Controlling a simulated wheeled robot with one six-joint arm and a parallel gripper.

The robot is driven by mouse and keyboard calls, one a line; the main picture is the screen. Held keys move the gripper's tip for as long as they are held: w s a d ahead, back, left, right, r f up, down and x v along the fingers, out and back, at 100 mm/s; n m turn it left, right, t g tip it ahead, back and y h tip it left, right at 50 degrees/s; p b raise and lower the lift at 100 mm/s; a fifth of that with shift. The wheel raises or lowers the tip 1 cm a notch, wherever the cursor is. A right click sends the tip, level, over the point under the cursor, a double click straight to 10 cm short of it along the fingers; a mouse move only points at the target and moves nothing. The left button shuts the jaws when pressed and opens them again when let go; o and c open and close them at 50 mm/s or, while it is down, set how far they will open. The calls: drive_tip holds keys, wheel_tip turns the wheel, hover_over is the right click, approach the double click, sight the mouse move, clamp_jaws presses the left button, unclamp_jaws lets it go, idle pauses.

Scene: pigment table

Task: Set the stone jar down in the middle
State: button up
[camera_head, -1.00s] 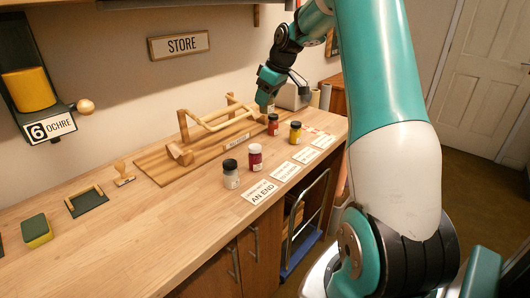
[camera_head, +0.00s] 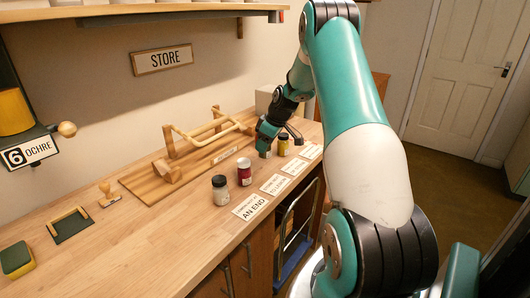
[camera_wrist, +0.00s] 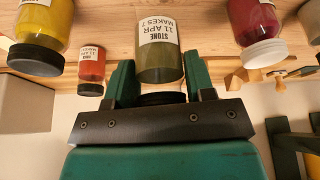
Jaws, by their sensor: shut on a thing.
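The stone jar (camera_wrist: 160,62) is olive, with a label reading STONE and a dark lid. In the wrist view, which shows the scene upside down, it sits between the two green fingers of my gripper (camera_wrist: 152,85), which is shut on it. In the head view my gripper (camera_head: 277,136) is low over the table, and the jar (camera_head: 265,153) is mostly hidden below it. It is between a crimson jar with a white lid (camera_head: 244,173) and a yellow jar with a dark lid (camera_head: 283,147). I cannot tell whether its base touches the table.
A grey jar with a dark lid (camera_head: 221,192) stands left of the crimson jar. A small red jar (camera_wrist: 92,65) is near in the wrist view. Several cards, one reading AN END (camera_head: 250,207), lie along the front. A wooden rack (camera_head: 150,185) is behind.

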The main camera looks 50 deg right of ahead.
sight(265, 154)
drive_tip(key=shift+f+p, duration=0.4)
drive_tip(key=shift+f, duration=1.7)
drive_tip(key=shift+f, duration=0.2)
drive_tip(key=o, duration=1)
drive_tip(key=shift+c, duration=0.2)
drive_tip(key=shift+r, duration=0.15)
